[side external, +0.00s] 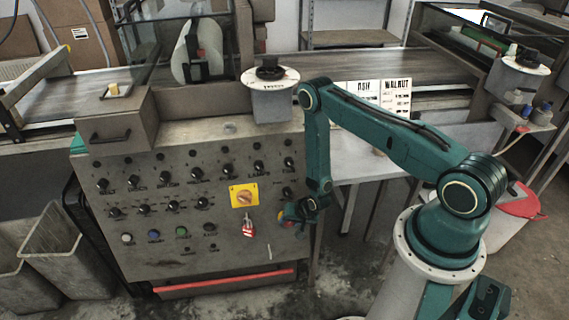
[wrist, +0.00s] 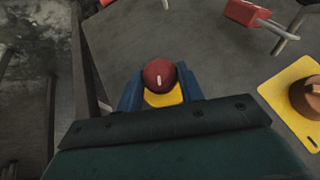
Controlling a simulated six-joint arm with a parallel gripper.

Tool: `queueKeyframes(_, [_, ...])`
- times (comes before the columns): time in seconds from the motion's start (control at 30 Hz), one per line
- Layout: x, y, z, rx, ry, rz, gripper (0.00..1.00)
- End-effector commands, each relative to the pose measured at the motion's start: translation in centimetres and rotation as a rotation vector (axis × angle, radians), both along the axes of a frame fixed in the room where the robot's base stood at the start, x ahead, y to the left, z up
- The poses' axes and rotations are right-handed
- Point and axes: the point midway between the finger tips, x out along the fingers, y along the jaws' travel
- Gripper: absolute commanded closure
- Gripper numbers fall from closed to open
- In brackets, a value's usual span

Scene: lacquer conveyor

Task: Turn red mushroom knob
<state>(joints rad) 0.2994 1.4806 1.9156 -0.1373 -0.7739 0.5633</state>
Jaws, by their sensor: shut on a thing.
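The red mushroom knob (wrist: 159,75) shows in the wrist view as a round red head with a short white mark, on a yellow base (wrist: 164,97). My gripper (wrist: 160,88) has its two blue fingers on either side of the knob, shut on it. In the side external view my gripper (side external: 297,212) is at the lower right of the grey control panel (side external: 205,245). There the knob is mostly hidden behind my gripper.
A yellow plate with an orange rotary switch (side external: 244,196) is left of my gripper, with a red padlock (side external: 248,226) hanging below it. Rows of black knobs fill the panel above. A red bar (side external: 224,282) runs along the panel's bottom.

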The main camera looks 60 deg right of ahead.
Motion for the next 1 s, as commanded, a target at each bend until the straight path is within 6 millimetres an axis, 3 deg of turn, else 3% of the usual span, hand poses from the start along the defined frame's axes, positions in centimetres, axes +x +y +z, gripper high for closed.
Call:
queueKeyframes(0.07, [-0.1,0.1,-0.1,0.003,0.002,0.001,0.85])
queueKeyframes(0.1, [-0.1,0.1,-0.1,0.002,0.003,0.001,0.55])
queueKeyframes(0.2, [-0.1,0.1,0.0,0.002,0.003,0.001,0.41])
queueKeyframes(0.67, [-0.2,0.0,0.4,0.0,0.001,0.001,0.41])
queueKeyframes(1.0, [-1.7,0.2,3.0,0.001,0.001,-0.002,0.41])
